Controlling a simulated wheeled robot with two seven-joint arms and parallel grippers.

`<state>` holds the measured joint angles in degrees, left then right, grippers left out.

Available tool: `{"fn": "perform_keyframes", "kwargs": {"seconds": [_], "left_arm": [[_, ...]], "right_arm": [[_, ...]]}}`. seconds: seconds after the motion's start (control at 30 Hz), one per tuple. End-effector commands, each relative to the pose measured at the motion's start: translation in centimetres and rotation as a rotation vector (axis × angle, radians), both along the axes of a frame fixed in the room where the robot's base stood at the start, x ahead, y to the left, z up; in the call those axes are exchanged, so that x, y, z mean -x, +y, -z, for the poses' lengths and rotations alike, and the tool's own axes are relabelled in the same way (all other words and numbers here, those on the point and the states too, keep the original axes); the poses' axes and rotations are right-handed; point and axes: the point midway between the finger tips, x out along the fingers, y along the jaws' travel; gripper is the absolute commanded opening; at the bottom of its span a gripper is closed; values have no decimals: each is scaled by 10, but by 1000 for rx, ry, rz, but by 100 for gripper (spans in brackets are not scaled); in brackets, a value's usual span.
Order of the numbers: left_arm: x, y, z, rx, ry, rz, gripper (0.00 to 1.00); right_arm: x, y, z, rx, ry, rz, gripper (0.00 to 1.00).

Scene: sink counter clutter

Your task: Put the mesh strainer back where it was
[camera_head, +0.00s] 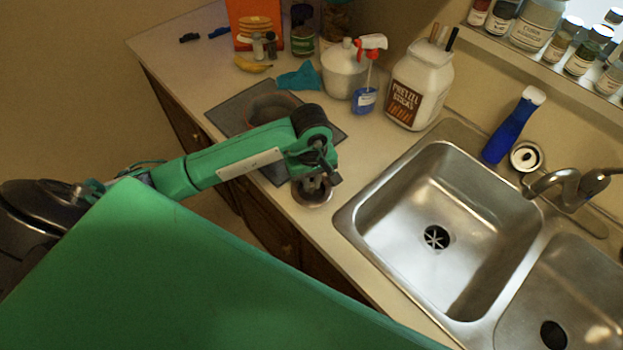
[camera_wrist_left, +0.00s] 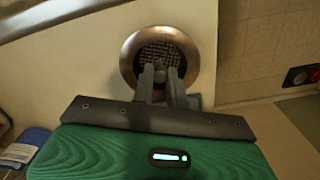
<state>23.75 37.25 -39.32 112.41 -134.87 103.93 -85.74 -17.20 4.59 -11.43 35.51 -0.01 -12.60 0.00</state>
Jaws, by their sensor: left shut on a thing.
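The mesh strainer (camera_head: 312,197) is a small round metal dish near the counter's front edge, left of the sink. In the left wrist view it shows as a shiny ring with a dark mesh centre (camera_wrist_left: 153,46). My left gripper (camera_head: 316,181) is over it, partly covering it in the head view. Its two fingers (camera_wrist_left: 163,75) are shut on the strainer. Whether the strainer touches the counter or hangs just above it, I cannot tell. My right gripper is not in view.
A double sink (camera_head: 402,183) lies right of the strainer. A grey mat (camera_head: 228,112) with a bowl (camera_head: 270,108) lies under and behind my arm. A spray bottle (camera_head: 364,98), a white lidded pot (camera_head: 343,72) and a pretzel jar (camera_head: 415,95) stand at the back.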

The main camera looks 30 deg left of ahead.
Motion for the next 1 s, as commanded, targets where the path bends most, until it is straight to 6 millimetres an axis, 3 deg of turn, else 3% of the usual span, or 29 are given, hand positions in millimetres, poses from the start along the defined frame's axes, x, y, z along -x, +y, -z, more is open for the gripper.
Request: {"fn": "perform_keyframes", "kwargs": {"seconds": [0.1,0.13,0.23,0.67,1.0], "left_arm": [[0,0,4,-1,-1,0,0],[0,0,3,-1,-1,1,16],[0,0,2,0,0,0,36],[-1,0,-3,1,-2,0,36],[-2,1,-58,0,-6,1,36]], "right_arm": [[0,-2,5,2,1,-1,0],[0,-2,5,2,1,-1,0],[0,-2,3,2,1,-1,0],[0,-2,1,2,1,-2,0],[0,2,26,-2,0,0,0]]}}
